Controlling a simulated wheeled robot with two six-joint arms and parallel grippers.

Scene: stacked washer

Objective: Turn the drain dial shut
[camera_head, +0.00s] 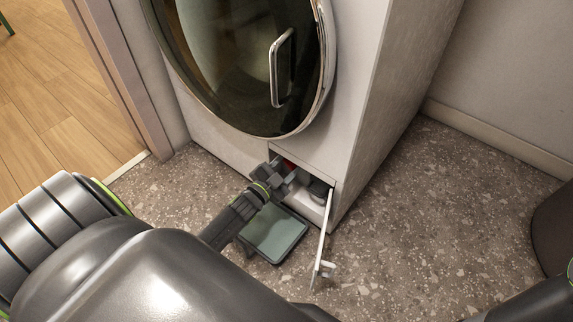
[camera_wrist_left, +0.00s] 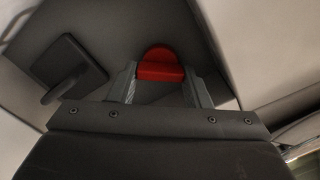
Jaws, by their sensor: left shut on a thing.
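The red drain dial (camera_wrist_left: 160,66) is in the open compartment at the washer's lower front corner. A small bit of its red (camera_head: 289,164) shows in the head view, mostly hidden by my gripper. My left gripper (camera_head: 287,174) reaches into the compartment. In the left wrist view its two fingers (camera_wrist_left: 160,88) are closed on either side of the dial's raised red grip. The dial's rounded upper part shows above the grip. My right gripper is not in view.
A white flap (camera_head: 323,240) stands open at the compartment's right side. A shallow grey-green tray (camera_head: 275,236) lies on the floor below. A dark square-headed part (camera_wrist_left: 68,70) sits left of the dial. The washer's round door (camera_head: 240,60) is above. Speckled floor (camera_head: 420,220) is clear to the right.

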